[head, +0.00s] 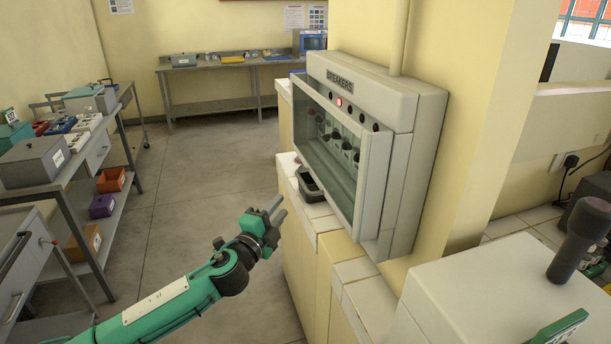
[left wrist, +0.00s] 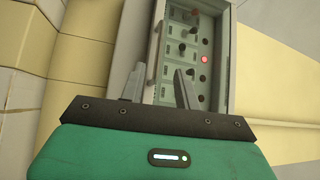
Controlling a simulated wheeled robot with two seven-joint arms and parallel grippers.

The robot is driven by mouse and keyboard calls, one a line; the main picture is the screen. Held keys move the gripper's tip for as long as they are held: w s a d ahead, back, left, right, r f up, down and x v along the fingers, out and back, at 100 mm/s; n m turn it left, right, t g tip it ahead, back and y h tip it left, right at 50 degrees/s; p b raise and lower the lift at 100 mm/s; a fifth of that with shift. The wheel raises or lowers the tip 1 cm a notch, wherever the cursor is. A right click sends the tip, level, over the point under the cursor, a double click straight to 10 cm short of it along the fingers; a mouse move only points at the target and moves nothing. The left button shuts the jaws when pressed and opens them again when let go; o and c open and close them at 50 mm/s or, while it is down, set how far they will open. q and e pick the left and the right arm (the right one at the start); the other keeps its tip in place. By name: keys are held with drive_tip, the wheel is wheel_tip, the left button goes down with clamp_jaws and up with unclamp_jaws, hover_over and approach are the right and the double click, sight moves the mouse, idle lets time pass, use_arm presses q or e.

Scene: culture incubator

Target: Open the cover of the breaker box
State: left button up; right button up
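The breaker box (head: 400,165) is a grey-white wall cabinet labelled BREAKERS, with a lit red lamp on its front. Its cover (head: 325,150) is a see-through pane in a pale frame and appears closed over a row of dark switches. The box (left wrist: 228,60) also shows in the left wrist view, with the switches and red lamp beyond the fingers. My left gripper (head: 274,212) is left of and below the cover in the head view, apart from it. In the left wrist view its fingers (left wrist: 158,88) are spread with nothing between them. My right gripper is out of view.
A tiled ledge (head: 318,212) with a small dark tray (head: 309,186) runs below the box. A white block (head: 490,290) with a dark knob (head: 580,240) stands at the lower right. Carts with boxes line the left. The floor (head: 215,160) between is clear.

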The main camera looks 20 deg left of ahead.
use_arm(q)
drive_tip(key=p, duration=0.1)
approach(301, 178)
drive_tip(key=x, duration=0.4)
drive_tip(key=p+x, duration=0.1)
drive_tip(key=x, duration=0.4)
drive_tip(key=shift+w+d+f+p, duration=0.15)
drive_tip(key=shift+w+f+p, duration=0.15)
drive_tip(key=shift+w+p, duration=0.15)
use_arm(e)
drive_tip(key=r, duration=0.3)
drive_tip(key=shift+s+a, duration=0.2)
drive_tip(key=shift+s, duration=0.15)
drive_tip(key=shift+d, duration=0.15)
use_arm(q)
clamp_jaws()
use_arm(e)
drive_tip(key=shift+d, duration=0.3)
